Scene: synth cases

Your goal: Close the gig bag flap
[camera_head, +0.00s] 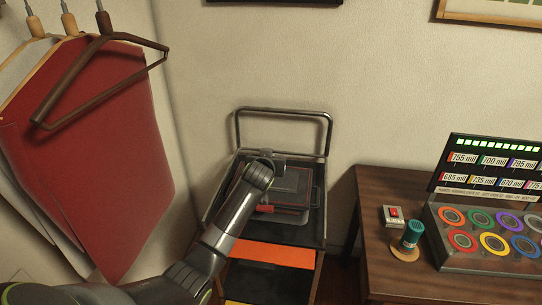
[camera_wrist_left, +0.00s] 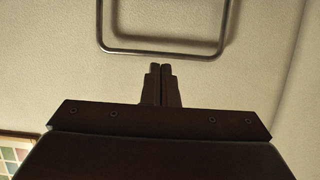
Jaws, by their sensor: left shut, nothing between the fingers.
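The gig bag (camera_head: 291,181), a dark case with thin red edging, lies on the trolley's upper tray. My left arm crosses in front of its left part. A red piece (camera_head: 265,209) shows at its front edge. I cannot tell clearly which panel is the flap or how far it is open. My left gripper (camera_wrist_left: 160,72) is shut and empty in the left wrist view, against the wall and below the trolley handle in the picture. In the head view the left wrist is over the bag's back left part, and the fingertips are not clear. My right gripper is not in view.
The trolley has an upright metal handle (camera_head: 284,112) near the wall and an orange panel (camera_head: 275,254) in front. Hangers with red cloth (camera_head: 95,150) hang at left. A wooden table (camera_head: 385,240) at right holds a red-button box (camera_head: 393,215), a teal-capped bottle (camera_head: 411,234) and a coloured-ring case (camera_head: 482,262).

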